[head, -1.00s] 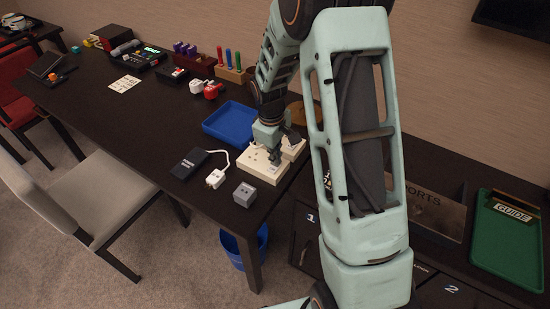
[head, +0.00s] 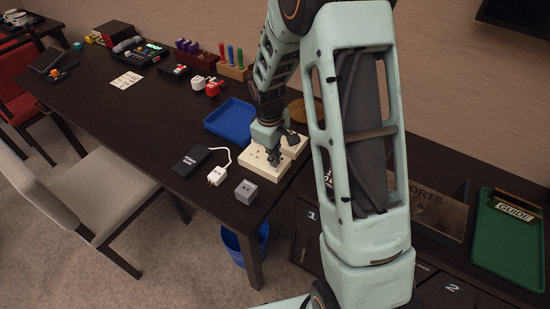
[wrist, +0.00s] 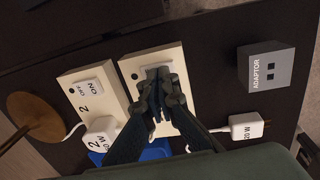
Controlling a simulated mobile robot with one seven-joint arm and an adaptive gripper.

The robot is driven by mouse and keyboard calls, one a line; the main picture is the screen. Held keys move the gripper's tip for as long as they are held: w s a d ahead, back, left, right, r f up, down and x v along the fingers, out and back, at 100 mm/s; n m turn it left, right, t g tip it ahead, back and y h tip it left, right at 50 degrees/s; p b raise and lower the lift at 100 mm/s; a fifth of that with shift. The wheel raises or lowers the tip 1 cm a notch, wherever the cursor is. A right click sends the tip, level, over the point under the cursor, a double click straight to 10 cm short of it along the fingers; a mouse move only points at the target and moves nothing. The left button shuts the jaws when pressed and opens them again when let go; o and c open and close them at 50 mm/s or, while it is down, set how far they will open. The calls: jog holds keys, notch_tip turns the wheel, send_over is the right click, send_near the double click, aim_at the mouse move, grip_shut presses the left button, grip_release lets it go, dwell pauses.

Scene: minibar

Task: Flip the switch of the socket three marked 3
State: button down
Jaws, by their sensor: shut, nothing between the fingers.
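Two cream socket panels lie side by side on the dark table. The one marked 2 (wrist: 92,98) shows its switch labelled ON and OFF and has a white plug in it. The other panel (wrist: 133,62), also seen in the head view (head: 250,160), is under my gripper (wrist: 158,82). My gripper is shut and empty, pointing down at this panel's switch end, with the fingertips over the switch. The switch and any number are mostly hidden by the fingers. I cannot tell whether the fingertips touch it.
A grey adaptor cube (wrist: 263,68) and a white 20 W plug (wrist: 247,127) lie beside the panel. A black power bank (head: 191,161) and blue tray (head: 231,120) are close by. A round brown stand (wrist: 38,118) is beyond panel 2. The table's edge is near the cube.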

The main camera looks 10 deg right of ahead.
notch_tip(320, 180, up, 14)
jog(key=w+d+p, duration=0.1)
jog(key=p, duration=0.1)
jog(key=shift+p, duration=0.35)
jog(key=shift+f, duration=0.1)
